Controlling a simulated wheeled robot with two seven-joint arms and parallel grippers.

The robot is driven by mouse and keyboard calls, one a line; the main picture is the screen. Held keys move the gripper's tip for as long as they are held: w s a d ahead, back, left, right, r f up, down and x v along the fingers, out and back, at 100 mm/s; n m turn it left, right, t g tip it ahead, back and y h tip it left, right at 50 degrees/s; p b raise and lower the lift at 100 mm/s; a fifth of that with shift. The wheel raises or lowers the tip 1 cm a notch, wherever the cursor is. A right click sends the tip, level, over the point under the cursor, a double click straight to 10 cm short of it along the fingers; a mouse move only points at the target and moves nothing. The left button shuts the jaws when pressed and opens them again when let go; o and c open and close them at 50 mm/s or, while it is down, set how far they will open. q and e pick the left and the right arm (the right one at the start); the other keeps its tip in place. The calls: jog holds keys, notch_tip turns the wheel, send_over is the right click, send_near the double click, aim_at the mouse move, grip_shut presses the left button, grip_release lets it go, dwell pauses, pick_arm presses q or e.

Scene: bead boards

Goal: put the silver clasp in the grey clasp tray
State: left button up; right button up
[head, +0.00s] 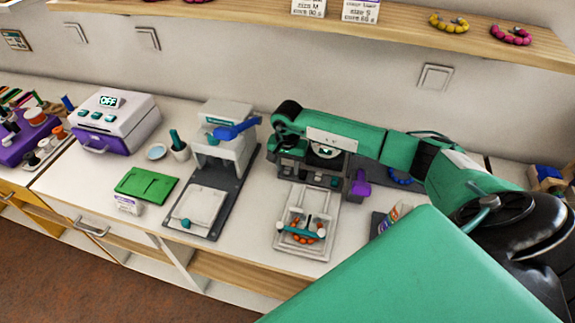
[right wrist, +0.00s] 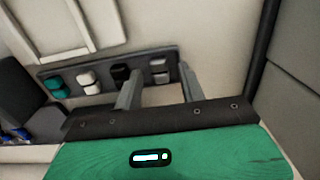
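My right gripper (head: 308,178) reaches in from the right, pointing down over the counter behind the white bead board (head: 282,243). In the right wrist view its two dark fingers (right wrist: 159,82) are apart, with nothing seen clamped between them. Beyond the fingertips lies a dark grey clasp tray (right wrist: 103,74) holding a row of small clasps: teal, white, black and silver. The silver clasp pieces (right wrist: 159,77) are at the tray's right end, in line with the gap between the fingers. I cannot tell whether the fingers touch them. My left gripper is out of view.
A shelf (head: 400,30) runs above. My own green body covers the lower right.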

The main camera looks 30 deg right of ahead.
aim_at(287, 170)
jog(key=shift+r, duration=0.45)
pick_arm(q)
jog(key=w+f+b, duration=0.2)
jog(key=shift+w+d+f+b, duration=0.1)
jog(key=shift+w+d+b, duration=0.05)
jog(key=shift+b, duration=0.25)
pick_arm(e)
notch_tip(287, 170, up, 12)
jog(key=shift+f, duration=0.25)
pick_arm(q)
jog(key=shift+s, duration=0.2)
